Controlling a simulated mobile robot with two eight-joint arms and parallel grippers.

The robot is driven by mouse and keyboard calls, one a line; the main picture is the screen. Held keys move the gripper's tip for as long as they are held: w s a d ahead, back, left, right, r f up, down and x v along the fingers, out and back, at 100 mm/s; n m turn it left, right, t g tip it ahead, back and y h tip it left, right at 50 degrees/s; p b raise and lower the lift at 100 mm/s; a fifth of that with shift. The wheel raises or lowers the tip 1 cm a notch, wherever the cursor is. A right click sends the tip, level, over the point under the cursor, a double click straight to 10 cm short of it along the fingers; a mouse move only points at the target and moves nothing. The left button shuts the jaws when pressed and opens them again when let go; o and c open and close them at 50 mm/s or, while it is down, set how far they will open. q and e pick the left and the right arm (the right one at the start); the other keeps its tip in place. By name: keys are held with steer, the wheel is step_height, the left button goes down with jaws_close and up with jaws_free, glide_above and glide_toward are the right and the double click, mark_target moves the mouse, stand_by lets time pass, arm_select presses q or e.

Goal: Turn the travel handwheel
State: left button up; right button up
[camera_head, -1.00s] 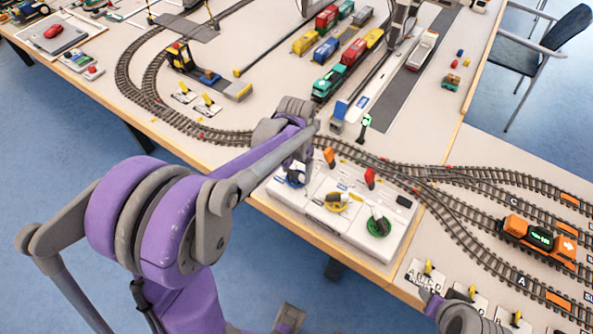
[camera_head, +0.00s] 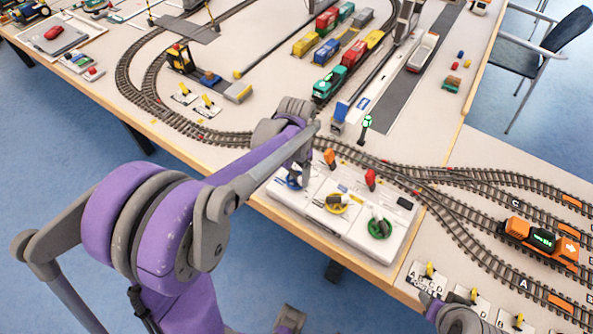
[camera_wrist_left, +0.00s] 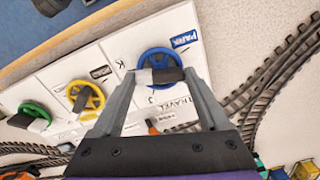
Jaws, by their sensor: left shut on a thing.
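The blue travel handwheel (camera_wrist_left: 152,60) is on the white control panel (camera_wrist_left: 45,88), with a TRAVEL label beside it in the left wrist view. My left gripper (camera_wrist_left: 160,76) is over this wheel, its fingers on either side of a dark and light handle piece, shut on it. In the head view the left gripper (camera_head: 297,178) reaches down to the panel's left end and hides much of the blue wheel (camera_head: 292,183). The fingers of my right gripper do not show.
A yellow handwheel (camera_head: 338,203) and a green handwheel (camera_head: 379,228) sit right of the blue one. Small orange (camera_head: 330,156) and red (camera_head: 370,178) upright pieces stand behind them. Tracks curve behind the panel. A gantry crane leg (camera_head: 406,18) stands farther back beside the wagons.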

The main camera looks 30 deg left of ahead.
mark_target(296, 174)
arm_select(q)
steer(key=o, duration=1.2)
steer(key=shift+o, duration=0.2)
steer(key=shift+r, duration=0.15)
step_height(296, 174, up, 11)
steer(key=p, duration=0.1)
steer(key=shift+f, duration=0.2)
